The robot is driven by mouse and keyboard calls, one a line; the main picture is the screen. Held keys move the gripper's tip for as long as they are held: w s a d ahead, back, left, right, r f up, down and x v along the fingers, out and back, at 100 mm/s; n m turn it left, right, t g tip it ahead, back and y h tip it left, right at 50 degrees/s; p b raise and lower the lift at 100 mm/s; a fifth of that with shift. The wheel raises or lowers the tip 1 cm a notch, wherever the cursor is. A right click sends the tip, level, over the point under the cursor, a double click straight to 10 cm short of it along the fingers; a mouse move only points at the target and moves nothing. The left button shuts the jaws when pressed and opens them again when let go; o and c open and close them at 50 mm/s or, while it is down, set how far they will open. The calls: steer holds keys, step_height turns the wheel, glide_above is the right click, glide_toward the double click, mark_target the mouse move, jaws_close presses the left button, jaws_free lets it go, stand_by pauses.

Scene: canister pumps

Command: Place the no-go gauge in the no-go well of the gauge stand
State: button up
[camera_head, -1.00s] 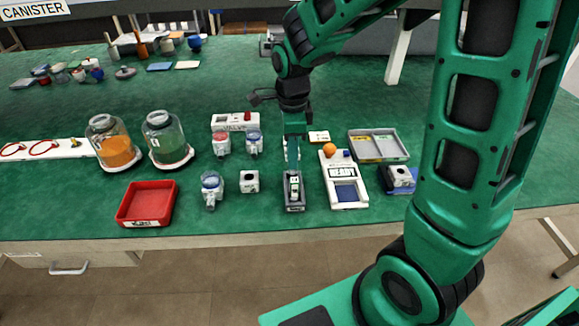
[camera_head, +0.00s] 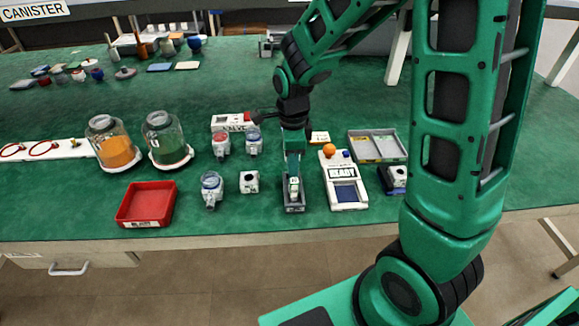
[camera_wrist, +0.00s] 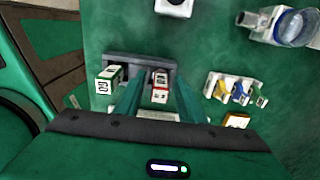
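The grey gauge stand (camera_head: 294,209) sits on the green mat near the table's front edge. In the wrist view the stand (camera_wrist: 135,60) holds a green-and-white gauge (camera_wrist: 110,78) at its left end. The red-and-white no-go gauge (camera_wrist: 160,88) shows upright at the stand's other end. My gripper (camera_wrist: 159,90) is over the stand with one finger on each side of the red gauge. A gap shows between each finger and the gauge. The gauge's foot is hidden, so its depth in the well cannot be told. In the head view my gripper (camera_head: 293,168) points down at the stand.
A white READY device (camera_head: 343,180) with an orange ball (camera_head: 329,150) stands close on the right. A grey divided tray (camera_head: 378,146) lies behind right.

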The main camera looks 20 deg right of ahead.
step_height(320, 180, up, 12)
steer(key=shift+r, duration=0.15)
steer(key=s+d+n, duration=0.7)
steer(key=s+d, duration=0.1)
steer(key=s, duration=0.3)
steer(key=s+d+n, duration=0.8)
steer(key=s+d, duration=0.1)
steer(key=s, duration=0.3)
steer(key=shift+s, duration=0.2)
